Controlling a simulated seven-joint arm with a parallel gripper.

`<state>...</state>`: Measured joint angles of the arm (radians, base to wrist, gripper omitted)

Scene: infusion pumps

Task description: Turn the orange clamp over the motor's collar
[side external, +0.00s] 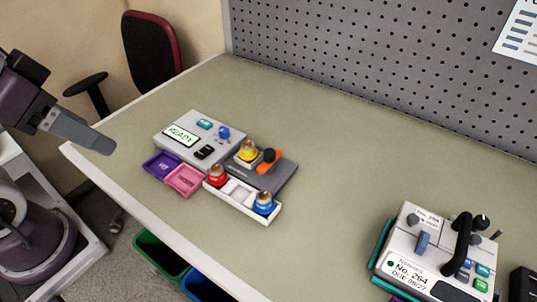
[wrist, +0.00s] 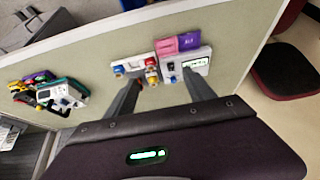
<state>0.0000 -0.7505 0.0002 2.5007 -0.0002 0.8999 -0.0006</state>
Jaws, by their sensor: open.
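In the side external view, a grey pump (side external: 190,138) with a READY screen stands on the bench. At its right end a yellow-topped motor (side external: 248,151) sits on a dark plate, with the orange clamp (side external: 269,160) beside it; I cannot tell how far the clamp reaches over the collar. My gripper (side external: 104,146) is at the left, above the bench's left edge, apart from the pump. In the wrist view, the two fingers of my gripper (wrist: 160,90) are spread and empty, and the pump (wrist: 188,65) shows beyond them.
A white tray (side external: 241,199) in front of the pump holds a red-topped and a blue-topped part. Purple (side external: 160,166) and pink (side external: 184,180) bins adjoin it. A second pump (side external: 432,252) with a black handle stands at the right. The bench between is clear. A perforated panel (side external: 370,65) rises behind.

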